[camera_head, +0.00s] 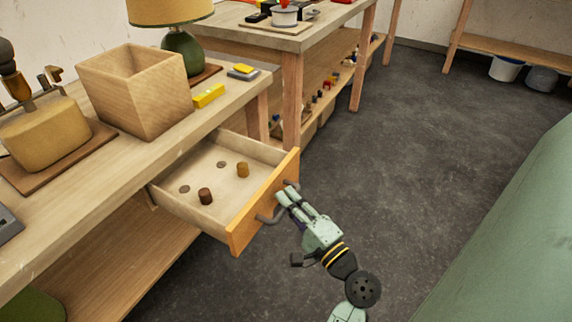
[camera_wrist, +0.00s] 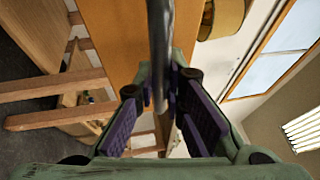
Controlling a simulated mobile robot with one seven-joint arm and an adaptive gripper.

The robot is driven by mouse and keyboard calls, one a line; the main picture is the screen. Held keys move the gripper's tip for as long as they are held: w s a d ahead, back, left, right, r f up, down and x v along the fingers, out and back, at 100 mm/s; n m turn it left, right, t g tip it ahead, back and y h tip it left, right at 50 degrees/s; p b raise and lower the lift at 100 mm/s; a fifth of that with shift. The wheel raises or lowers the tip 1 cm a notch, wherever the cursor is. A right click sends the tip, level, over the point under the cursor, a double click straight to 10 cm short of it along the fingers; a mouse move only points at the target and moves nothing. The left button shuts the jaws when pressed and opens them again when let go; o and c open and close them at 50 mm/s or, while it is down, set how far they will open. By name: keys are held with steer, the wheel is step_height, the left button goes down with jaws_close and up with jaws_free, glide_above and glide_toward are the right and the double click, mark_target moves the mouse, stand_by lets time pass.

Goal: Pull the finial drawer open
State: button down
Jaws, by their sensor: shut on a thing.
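The finial drawer (camera_head: 262,207) stands pulled out from under the workbench, with its orange wooden front facing my arm. Inside it lie two brown knobs (camera_head: 205,196) (camera_head: 243,169) and two flat round discs (camera_head: 185,189) (camera_head: 221,164). A grey bar handle (camera_head: 268,219) is on the drawer front. My gripper (camera_head: 285,196) is at the handle's far part, shut on it. In the wrist view the handle (camera_wrist: 159,45) runs between the purple-padded fingers (camera_wrist: 164,105); the drawer front (camera_wrist: 115,35) is behind it.
On the workbench (camera_head: 150,155) above the drawer stand a wooden box (camera_head: 135,95), a green-based lamp (camera_head: 181,50) and a yellow block (camera_head: 209,95). A second table (camera_head: 293,42) stands behind. The dark floor (camera_head: 400,130) right of the drawer is clear.

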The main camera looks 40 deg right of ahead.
steer(key=c, duration=1.6)
jaws_free()
steer(key=shift+c, duration=0.2)
steer(key=shift+s, duration=0.1)
steer(key=s+f, duration=0.2)
steer(key=s, duration=0.9)
steer(key=shift+s+a, duration=0.3)
